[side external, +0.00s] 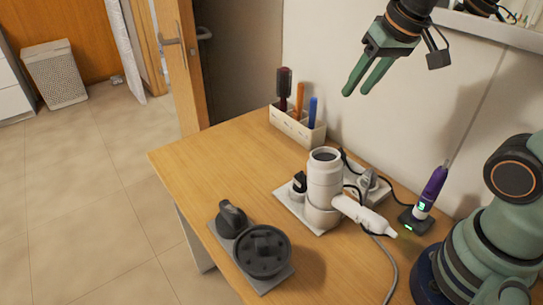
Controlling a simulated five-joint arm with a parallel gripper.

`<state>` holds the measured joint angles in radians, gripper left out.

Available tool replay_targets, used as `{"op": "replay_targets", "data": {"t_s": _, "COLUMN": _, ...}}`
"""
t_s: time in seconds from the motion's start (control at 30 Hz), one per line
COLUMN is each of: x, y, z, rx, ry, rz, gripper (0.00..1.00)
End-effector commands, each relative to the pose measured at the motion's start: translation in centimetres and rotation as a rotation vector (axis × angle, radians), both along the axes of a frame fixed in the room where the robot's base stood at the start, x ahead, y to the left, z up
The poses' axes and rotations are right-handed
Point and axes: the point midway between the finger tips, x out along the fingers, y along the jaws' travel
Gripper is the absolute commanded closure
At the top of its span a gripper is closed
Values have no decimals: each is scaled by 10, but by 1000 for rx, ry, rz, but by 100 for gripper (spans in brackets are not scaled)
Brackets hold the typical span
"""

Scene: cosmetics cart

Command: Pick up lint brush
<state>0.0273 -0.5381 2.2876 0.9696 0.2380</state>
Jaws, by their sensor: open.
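A white box (284,132) at the back of the wooden table, against the wall, holds a dark maroon brush-like item (284,86), an orange handle (300,97) and a blue handle (313,110). All three stand upright. Their lower parts are hidden inside the box, and I cannot tell which one is the lint brush. My gripper (357,90) is open and empty, with green fingers pointing down and to the left. It hangs in the air above the table, appearing to the right of the box in the picture and higher than it.
A white hair dryer (324,180) with a cable stands mid-table on a white base. Dark round attachments (262,252) lie on a grey tray at the front. A purple device (433,188) stands on a black charger at the right. The table's left part (205,160) is clear.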

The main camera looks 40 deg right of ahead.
Motion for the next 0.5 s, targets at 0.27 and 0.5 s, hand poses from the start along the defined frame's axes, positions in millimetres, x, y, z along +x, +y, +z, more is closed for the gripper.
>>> {"op": "replay_targets", "data": {"t_s": 0.27, "x": 69, "y": -22, "z": 13, "rx": 153, "ry": 120, "rz": -442, "gripper": 59}}
{"op": "replay_targets", "data": {"t_s": 0.5, "x": 127, "y": -46, "z": -1, "rx": 251, "ry": 206, "rz": -837, "gripper": 59}}
